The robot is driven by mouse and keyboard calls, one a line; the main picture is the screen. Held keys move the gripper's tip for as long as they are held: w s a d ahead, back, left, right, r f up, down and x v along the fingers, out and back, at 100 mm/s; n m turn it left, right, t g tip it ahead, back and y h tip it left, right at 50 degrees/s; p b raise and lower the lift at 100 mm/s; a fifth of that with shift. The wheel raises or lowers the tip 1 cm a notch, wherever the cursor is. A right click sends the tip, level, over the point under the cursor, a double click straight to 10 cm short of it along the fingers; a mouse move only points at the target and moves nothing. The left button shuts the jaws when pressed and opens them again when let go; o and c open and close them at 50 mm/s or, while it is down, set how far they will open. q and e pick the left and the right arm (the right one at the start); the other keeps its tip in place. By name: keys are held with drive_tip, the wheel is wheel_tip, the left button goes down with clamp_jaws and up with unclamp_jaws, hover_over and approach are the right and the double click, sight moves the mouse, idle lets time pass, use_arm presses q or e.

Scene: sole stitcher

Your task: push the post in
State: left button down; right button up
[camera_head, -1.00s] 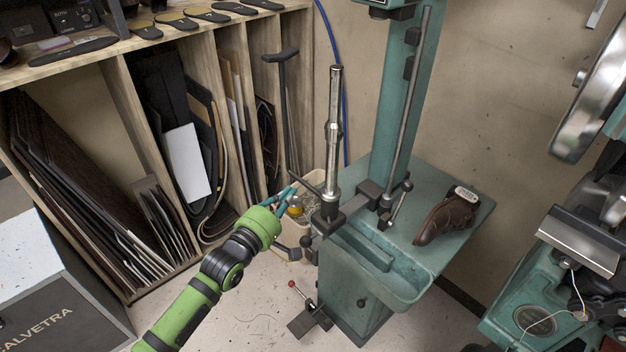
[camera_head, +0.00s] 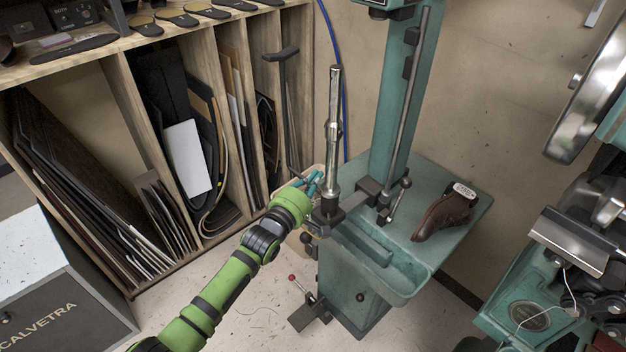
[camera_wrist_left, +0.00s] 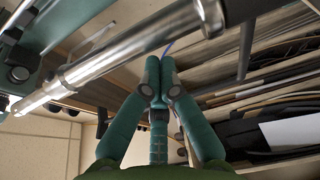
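The post (camera_head: 334,130) is a shiny metal rod standing upright at the left edge of the teal machine (camera_head: 430,190). In the left wrist view the post (camera_wrist_left: 110,62) crosses diagonally from lower left to upper middle, close in front of the fingers. My left gripper (camera_head: 315,181) is just left of the post's lower part. Its teal fingers (camera_wrist_left: 160,70) are drawn together at the tips and hold nothing. Whether they touch the post, I cannot tell. My right gripper is not in view.
A brown shoe (camera_head: 443,215) lies on the machine's table. A wooden rack (camera_head: 120,105) with sheets stands to the left. A bin is mostly hidden behind my left gripper. Another machine (camera_head: 560,270) stands at the right. A red-tipped lever (camera_head: 298,284) sticks out low near the machine's base.

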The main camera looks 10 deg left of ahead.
use_arm(q)
drive_tip(key=w+d+b, duration=0.7)
drive_tip(key=w+b, duration=0.1)
drive_tip(key=w, duration=0.1)
drive_tip(key=shift+r, duration=0.1)
